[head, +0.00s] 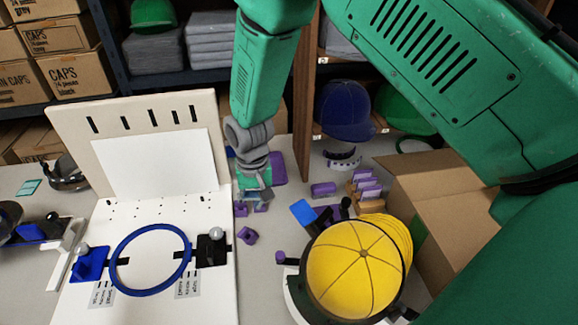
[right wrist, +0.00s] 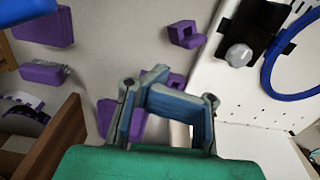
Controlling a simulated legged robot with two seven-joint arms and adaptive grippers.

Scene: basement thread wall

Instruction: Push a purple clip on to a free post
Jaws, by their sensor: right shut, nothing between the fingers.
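My right gripper (head: 254,192) reaches down over the table just right of the white board; it is shut and empty. Its fingers also show in the right wrist view (right wrist: 168,95). A small U-shaped purple clip (head: 247,236) lies loose on the table in front of the gripper, and shows in the right wrist view (right wrist: 186,35). Other purple pieces lie close around the fingertips, partly hidden by them. A purple piece sits at the end of a dark post (head: 281,257) left of the yellow cap (head: 360,255). Whether any post is free I cannot tell. My left gripper is not in view.
The white board (head: 80,290) holds a blue hoop (head: 117,260) between two clamps. A purple block (head: 323,189) lies right of the gripper, near a wooden divider (head: 303,110). An open cardboard box (head: 440,205) stands at the right. Shelves with caps and boxes are behind.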

